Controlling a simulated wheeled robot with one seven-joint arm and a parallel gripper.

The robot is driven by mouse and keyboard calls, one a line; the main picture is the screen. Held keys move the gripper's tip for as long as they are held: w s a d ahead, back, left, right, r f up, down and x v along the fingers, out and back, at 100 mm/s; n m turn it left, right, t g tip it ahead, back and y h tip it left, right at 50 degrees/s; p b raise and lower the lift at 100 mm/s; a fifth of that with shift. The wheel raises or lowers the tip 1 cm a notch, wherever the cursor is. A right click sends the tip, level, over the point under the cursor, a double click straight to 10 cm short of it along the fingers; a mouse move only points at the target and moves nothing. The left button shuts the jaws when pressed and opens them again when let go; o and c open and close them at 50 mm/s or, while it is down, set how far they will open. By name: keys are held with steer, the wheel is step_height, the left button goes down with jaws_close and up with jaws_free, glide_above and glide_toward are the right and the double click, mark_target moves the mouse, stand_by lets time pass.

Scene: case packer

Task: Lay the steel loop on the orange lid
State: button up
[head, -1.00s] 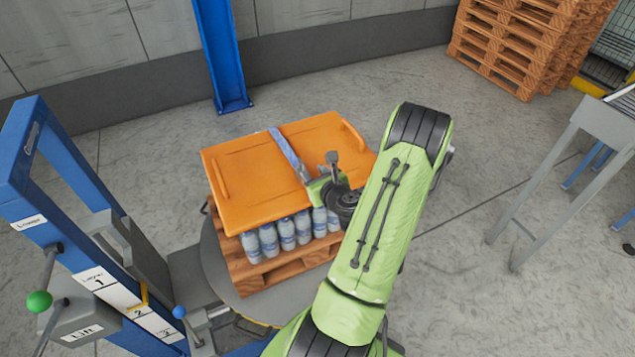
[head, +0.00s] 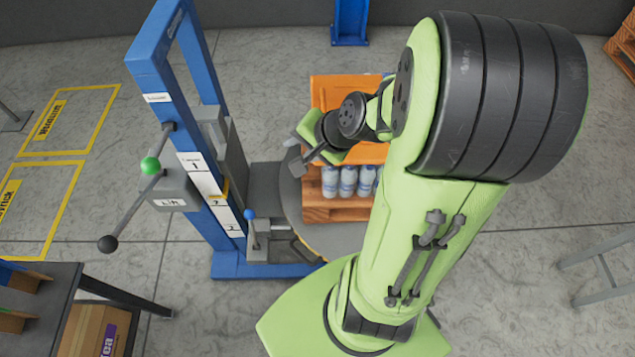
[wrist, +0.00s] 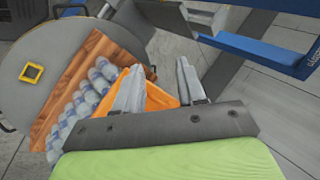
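The orange lid (head: 330,92) lies on top of a load of bottles in the head view, partly hidden by my arm. In the wrist view a part of the lid (wrist: 158,97) shows beyond and between my fingers. My gripper (head: 308,160) is at the lid's left front edge in the head view, beside the blue lift mast. I cannot pick out the steel loop for sure. The blue-grey band seen earlier across the lid is mostly hidden now.
Shrink-wrapped bottles (head: 348,181) stand on a wooden pallet (head: 335,211) on a round grey turntable (wrist: 60,25). A blue lift mast (head: 160,95) with levers stands close left of my gripper. A dark table (head: 50,290) with a box is at lower left. Floor at right is mostly clear.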

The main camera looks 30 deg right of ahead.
steer(key=s+a+r+n+h+b, duration=0.1)
steer(key=s+a+r+n, duration=0.2)
steer(key=s+n, duration=0.3)
steer(key=s+a+r+n+g+h+b, duration=0.1)
steer(key=s+r+n, duration=0.3)
steer(key=s, duration=0.5)
steer(key=shift+a+r+n+g+h, duration=0.15)
steer(key=shift+a+n+g+h, duration=0.15)
steer(key=shift+a+n, duration=0.7)
steer(key=shift+d, duration=0.1)
